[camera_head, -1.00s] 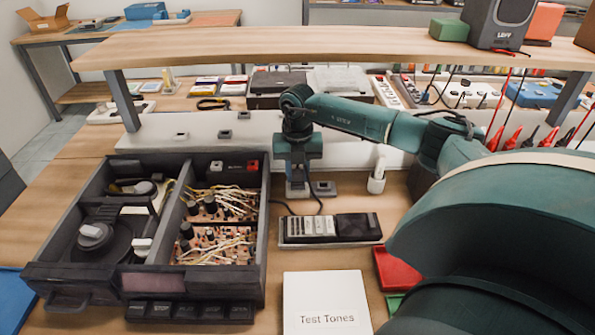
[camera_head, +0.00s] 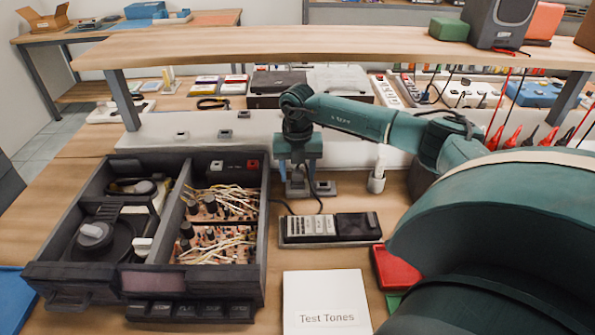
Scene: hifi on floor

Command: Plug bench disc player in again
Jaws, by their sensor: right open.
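The disc player (camera_head: 120,280) is an open dark case at the left, with its disc mechanism and wired circuit boards exposed. A dark cable (camera_head: 289,207) lies on the bench by its right side and curves up beside my right gripper. My right gripper (camera_head: 298,187) points down with its fingers apart, just behind the grey remote-like unit. Small grey socket-like blocks (camera_head: 325,188) sit on the bench at its fingertips. The cable's plug end is too small and partly hidden by the fingers, so I cannot tell whether it sits in a socket. My left gripper is not in view.
A keyed black-and-grey unit (camera_head: 330,229) lies in front of the gripper. A white "Test Tones" sleeve (camera_head: 326,303) and a red box (camera_head: 394,267) lie nearer. A white cylinder (camera_head: 377,180) stands to the right. A wooden shelf (camera_head: 340,45) spans overhead behind.

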